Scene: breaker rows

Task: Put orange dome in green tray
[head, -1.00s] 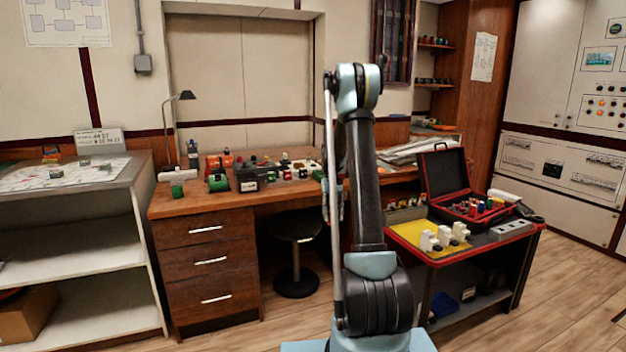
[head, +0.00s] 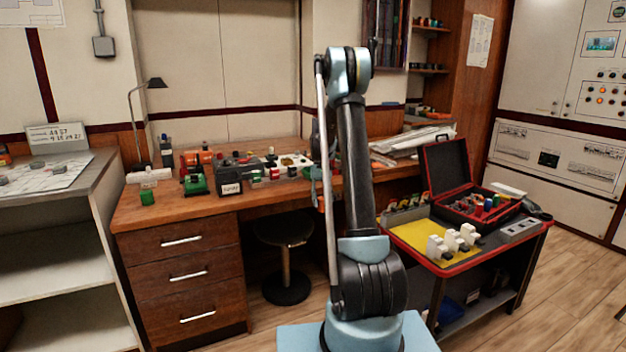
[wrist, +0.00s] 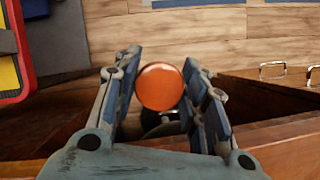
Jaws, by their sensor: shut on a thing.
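The orange dome (wrist: 160,86) shows as a round orange face between the two fingers of my gripper (wrist: 159,75) in the wrist view. The fingers are closed on its sides, and it is held above the floor, near the wooden desk edge. I cannot pick out a green tray for certain.
The wooden desk (head: 180,215) holds a lamp (head: 140,120), a dark labelled box (head: 230,188) and several small parts. A stool (head: 286,255) stands under it. At right a red-edged cart (head: 440,268) carries an open case (head: 447,170) and white blocks. Shelves stand at left.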

